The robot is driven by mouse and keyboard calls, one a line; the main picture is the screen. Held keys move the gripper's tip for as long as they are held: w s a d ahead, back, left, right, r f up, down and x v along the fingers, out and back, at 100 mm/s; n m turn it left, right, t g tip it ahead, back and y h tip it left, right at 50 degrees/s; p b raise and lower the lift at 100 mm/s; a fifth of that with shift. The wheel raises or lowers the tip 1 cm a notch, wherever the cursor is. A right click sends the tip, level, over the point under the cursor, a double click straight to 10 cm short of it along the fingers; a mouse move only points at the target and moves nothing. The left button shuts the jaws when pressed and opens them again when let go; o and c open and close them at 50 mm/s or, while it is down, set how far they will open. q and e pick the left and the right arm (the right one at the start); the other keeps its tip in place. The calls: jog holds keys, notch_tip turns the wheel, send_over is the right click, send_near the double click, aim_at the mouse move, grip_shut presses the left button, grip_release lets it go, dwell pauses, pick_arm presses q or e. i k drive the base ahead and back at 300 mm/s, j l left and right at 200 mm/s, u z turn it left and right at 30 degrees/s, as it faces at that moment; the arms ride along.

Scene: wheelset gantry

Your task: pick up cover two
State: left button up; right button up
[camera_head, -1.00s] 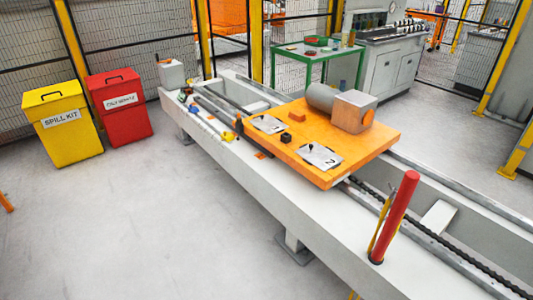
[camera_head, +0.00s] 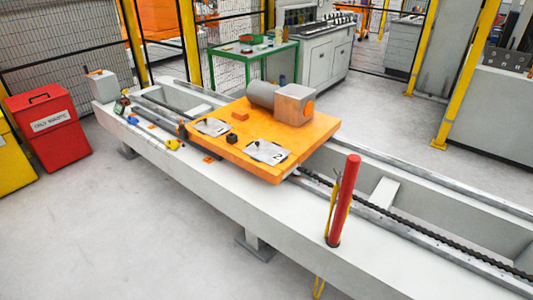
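Cover two (camera_head: 268,152) is a flat light-grey plate with a dark "2" and a small dark knob. It lies flat near the front edge of the orange platform (camera_head: 318,135). A second, similar grey cover (camera_head: 212,127) with a knob lies to its left on the same platform; its number is too small to read. A small black block (camera_head: 232,138) sits between the two covers. Neither of my grippers shows in the head view, and nothing touches cover two.
A grey cylinder with a box-shaped motor (camera_head: 294,104) stands at the platform's back. An orange block (camera_head: 239,116) lies before it. A red post (camera_head: 343,200) rises from the beam's (camera_head: 185,185) near side. Red bin (camera_head: 48,130) stands left. The foreground floor is clear.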

aim_at(271, 154)
jog(key=i+j+z, duration=0.4)
jog(key=i, duration=0.25)
jog(key=i+j+z, duration=0.45)
jog(key=i, duration=0.2)
